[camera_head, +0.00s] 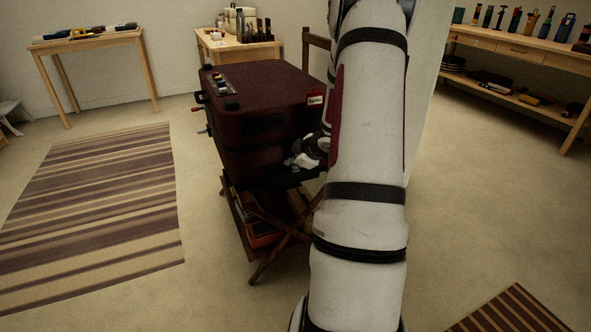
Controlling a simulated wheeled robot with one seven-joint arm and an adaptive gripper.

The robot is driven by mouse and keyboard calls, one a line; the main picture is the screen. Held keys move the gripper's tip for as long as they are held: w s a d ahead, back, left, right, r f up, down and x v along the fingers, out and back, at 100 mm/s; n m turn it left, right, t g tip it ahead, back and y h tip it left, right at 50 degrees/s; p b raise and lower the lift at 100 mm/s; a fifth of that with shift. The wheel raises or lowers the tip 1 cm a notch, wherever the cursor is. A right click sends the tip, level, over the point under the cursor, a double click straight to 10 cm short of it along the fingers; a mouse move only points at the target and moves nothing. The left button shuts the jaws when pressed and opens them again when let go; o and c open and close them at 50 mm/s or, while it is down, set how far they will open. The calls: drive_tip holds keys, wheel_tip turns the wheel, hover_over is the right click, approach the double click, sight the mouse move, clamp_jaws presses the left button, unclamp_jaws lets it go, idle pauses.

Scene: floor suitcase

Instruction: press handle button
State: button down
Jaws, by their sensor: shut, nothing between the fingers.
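A dark red suitcase (262,86) stands upright on a folding wooden rack (262,222) in the middle of the view. A row of small dark and coloured parts (222,83) lies along the left of its top. A black handle-like part (200,97) juts from its left side. I cannot make out which part is the handle button. My gripper (284,175) is low at the suitcase's front right, dark against it and partly hidden by my arm. It looks shut and empty. I cannot tell whether it touches the suitcase.
A striped rug (100,205) covers the floor at left, another (515,312) at bottom right. A small table (90,42) and a desk (235,42) stand at the back. A shelf bench (520,45) with bottles is at right. A chair (316,42) stands behind the suitcase. Floor between is clear.

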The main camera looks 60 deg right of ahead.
sight(294, 171)
idle(0.4)
drive_tip(key=shift+r+p, duration=0.85)
drive_tip(key=shift+p, duration=0.2)
wheel_tip(294, 171, up, 5)
drive_tip(key=p, duration=0.5)
drive_tip(key=shift+s, duration=0.1)
idle(0.5)
